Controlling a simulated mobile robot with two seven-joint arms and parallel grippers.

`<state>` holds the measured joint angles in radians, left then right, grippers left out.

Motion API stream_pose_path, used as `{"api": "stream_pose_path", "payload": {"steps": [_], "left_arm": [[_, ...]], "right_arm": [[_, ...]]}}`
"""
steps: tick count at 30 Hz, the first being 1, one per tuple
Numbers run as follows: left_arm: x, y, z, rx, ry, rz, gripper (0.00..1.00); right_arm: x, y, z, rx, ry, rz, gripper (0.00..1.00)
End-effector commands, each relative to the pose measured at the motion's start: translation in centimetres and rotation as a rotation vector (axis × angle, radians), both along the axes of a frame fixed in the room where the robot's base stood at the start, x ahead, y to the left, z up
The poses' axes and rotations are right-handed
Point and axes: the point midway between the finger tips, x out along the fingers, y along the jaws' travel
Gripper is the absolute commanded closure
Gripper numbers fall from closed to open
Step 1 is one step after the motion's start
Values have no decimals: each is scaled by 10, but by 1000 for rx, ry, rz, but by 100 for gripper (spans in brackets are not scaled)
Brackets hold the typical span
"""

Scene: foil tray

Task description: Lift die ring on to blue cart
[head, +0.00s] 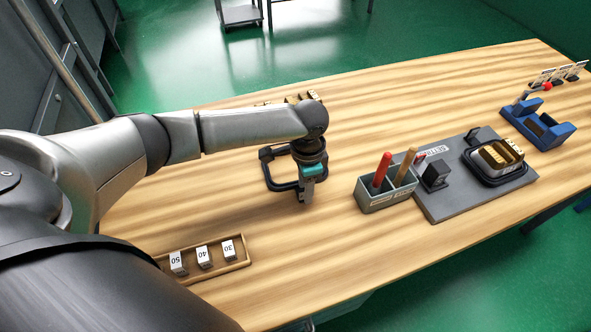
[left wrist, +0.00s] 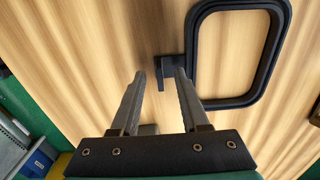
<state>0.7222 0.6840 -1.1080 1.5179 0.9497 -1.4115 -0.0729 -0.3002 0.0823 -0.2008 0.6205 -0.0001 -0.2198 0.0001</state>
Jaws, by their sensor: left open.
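The die ring is likely the dark, rounded rectangular frame (head: 267,174) lying flat on the wooden table, partly hidden behind my left arm. In the left wrist view the ring (left wrist: 192,60) shows its open middle and a small dark tab on its near side. My left gripper (head: 305,196) points down at the ring's right side. Its fingers (left wrist: 160,80) are apart with nothing held; the tab shows near the fingertips, and contact cannot be told. A blue fixture with a red-knobbed lever (head: 548,128) stands at the table's far right; I cannot tell if it is the blue cart. My right gripper is out of view.
A grey box (head: 387,203) holds a red and a wooden handle. Beside it, a grey plate (head: 450,205) bears black blocks and a dark-rimmed tray (head: 505,181) with gold pieces. A wooden tray (head: 235,266) with numbered blocks lies at the front left.

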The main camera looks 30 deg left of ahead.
Motion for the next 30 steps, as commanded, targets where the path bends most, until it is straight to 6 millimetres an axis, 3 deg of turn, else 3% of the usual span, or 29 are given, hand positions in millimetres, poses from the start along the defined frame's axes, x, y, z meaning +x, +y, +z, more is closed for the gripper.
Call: {"api": "stream_pose_path", "payload": {"steps": [7, 19, 30], "left_arm": [[0, 0, -1, -1, -1, 0, 56], [0, 0, -1, -1, -1, 0, 100], [0, 0, -1, -1, -1, 0, 100]], "right_arm": [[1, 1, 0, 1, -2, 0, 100], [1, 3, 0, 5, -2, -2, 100], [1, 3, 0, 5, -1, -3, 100]]}}
